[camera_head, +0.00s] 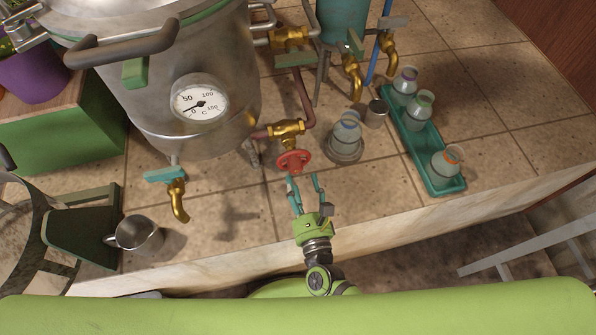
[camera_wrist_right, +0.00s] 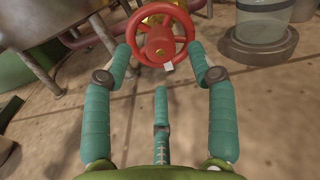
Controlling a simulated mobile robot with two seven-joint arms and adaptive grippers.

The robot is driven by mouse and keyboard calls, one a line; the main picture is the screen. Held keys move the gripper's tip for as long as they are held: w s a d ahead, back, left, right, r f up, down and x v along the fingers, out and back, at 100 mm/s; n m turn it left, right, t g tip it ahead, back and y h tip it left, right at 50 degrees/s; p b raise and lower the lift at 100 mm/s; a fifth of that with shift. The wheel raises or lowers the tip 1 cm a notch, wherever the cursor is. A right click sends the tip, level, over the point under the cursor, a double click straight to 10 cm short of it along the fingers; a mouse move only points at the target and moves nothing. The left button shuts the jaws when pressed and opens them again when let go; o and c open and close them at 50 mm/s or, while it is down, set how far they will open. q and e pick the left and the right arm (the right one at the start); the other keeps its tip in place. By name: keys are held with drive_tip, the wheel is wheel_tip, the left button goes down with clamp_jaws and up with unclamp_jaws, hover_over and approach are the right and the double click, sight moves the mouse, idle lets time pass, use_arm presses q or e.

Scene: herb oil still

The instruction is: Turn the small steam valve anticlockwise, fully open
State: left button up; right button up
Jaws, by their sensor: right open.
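The small steam valve has a red handwheel (camera_head: 293,161) on a brass body (camera_head: 286,128), low in front of the steel still (camera_head: 190,75). My right gripper (camera_head: 305,181) is open just in front of the wheel, coming from the counter's near edge. In the right wrist view the red wheel (camera_wrist_right: 160,36) is upright, with a white mark at its lower rim. The fingertips of my right gripper (camera_wrist_right: 160,58) stand at either side of the wheel's lower part; I cannot tell if they touch it. My left gripper is not in view.
A glass bottle (camera_head: 347,131) on a round base stands right of the wheel. A steel cup (camera_head: 376,112) and a green tray (camera_head: 436,178) with bottles are farther right. A brass tap (camera_head: 178,200) and a steel mug (camera_head: 136,234) are left. Counter between is bare.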

sight(296, 170)
drive_tip(key=shift+w+a, duration=0.2)
drive_tip(key=shift+w, duration=0.75)
drive_tip(key=shift+w+a, duration=0.15)
drive_tip(key=shift+w, duration=0.8)
drive_tip(key=c, duration=1.2)
drive_tip(key=shift+o, duration=0.2)
drive_tip(key=shift+r+n, duration=0.1)
drive_tip(key=shift+n, duration=0.2)
drive_tip(key=n, duration=0.2)
drive_tip(key=shift+a+n, duration=0.1)
drive_tip(key=shift+n, duration=0.2)
drive_tip(key=shift+r+n, duration=0.1)
drive_tip(key=shift+n, duration=1.7)
